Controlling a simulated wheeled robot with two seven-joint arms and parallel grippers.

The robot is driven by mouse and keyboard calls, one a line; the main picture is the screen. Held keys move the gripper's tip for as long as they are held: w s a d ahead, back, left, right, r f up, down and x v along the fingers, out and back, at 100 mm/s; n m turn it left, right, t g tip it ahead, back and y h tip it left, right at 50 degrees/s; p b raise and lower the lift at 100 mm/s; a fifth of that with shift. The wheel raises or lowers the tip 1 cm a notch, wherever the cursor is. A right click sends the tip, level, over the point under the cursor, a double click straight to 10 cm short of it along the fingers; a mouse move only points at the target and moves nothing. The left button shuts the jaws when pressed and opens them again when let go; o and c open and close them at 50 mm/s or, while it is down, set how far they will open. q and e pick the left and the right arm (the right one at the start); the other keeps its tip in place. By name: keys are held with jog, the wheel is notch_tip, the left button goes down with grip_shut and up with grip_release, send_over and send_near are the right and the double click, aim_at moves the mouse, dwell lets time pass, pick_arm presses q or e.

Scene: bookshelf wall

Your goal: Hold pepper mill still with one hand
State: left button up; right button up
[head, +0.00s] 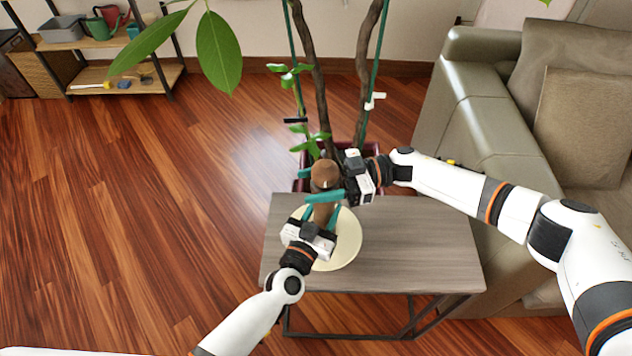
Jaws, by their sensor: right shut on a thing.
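The pepper mill (325,174) is brown with a rounded top and stands upright over a cream round plate (347,243) on the small table. My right gripper (325,196) reaches in from the right and is shut on the mill just below its head, its teal fingers lying across it. My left gripper (322,214) comes from the near side, lower down. Its teal fingers stand apart on either side of the mill's lower body and look open. The mill's base is hidden behind the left gripper.
The grey wooden table (420,235) is bare on its right side. A potted plant (318,90) with stakes stands right behind it. A grey-green sofa (480,110) is at the right. A low shelf (125,75) stands at the back left. The wooden floor at left is clear.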

pick_arm(q)
jog(key=shift+s+f, duration=0.15)
jog(key=shift+f, duration=0.2)
pick_arm(e)
jog(key=shift+s+a, duration=0.1)
jog(key=o, duration=1)
jog(key=v, duration=1.2)
pick_arm(q)
jog(key=shift+r, duration=0.1)
pick_arm(e)
jog(key=shift+r, duration=0.15)
pick_arm(q)
jog(key=o, duration=1.2)
jog(key=shift+c, duration=0.2)
jog(key=shift+o, duration=0.5)
jog(key=shift+r, duration=0.2)
